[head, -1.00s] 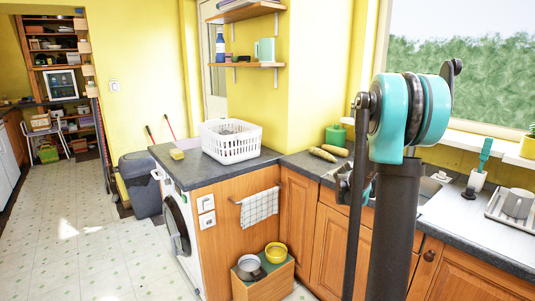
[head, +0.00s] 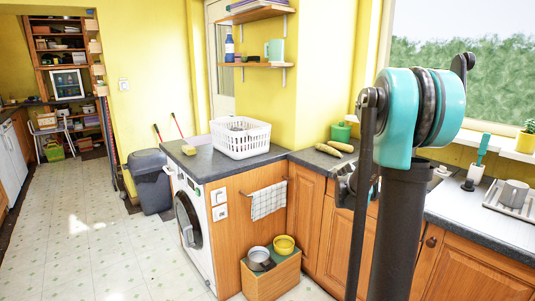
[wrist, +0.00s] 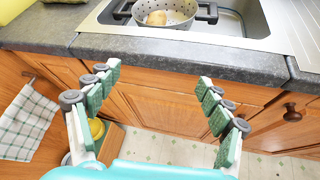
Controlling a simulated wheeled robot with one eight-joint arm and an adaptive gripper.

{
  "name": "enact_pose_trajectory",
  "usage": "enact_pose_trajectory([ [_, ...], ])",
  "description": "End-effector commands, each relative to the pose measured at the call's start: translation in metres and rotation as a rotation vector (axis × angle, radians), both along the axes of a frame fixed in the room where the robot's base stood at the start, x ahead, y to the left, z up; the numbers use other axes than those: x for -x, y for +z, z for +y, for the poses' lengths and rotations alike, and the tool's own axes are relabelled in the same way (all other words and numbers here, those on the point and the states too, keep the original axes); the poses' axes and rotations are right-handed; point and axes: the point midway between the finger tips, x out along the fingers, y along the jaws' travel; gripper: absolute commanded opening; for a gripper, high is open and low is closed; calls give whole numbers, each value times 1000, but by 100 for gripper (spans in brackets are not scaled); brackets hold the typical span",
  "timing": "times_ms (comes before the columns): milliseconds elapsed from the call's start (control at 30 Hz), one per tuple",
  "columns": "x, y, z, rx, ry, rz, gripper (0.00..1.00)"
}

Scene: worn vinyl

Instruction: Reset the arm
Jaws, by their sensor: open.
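My gripper (wrist: 158,88) is open and empty in the wrist view, its two green-padded fingers spread apart in front of the wooden cabinet doors, below the counter edge. In the head view my teal and dark arm stands on the right, and it largely hides the gripper behind it. Nothing is between the fingers.
A grey counter (wrist: 130,46) with a sink (wrist: 236,22) lies beyond the fingers. A colander (wrist: 190,12) holding a round tan item sits in the sink. A white basket (head: 241,140) stands on the counter above a washing machine (head: 193,220). A box with pots (head: 277,282) stands below. Floor at left is clear.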

Motion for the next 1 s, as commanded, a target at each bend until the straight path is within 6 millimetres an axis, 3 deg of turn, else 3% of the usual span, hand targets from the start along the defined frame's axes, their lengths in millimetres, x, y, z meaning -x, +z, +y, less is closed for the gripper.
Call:
enact_pose_trajectory([
  [267, 53, -16, 25, -332, -182, -106, 79],
  [367, 83, -26, 40, -510, -292, -156, 79],
  [700, 226, -86, 117, -1238, -921, -323, 79],
  [900, 307, -121, 163, -1531, -1352, -373, 79],
  [1000, 335, -133, 179, -1610, -1520, -387, 79],
])
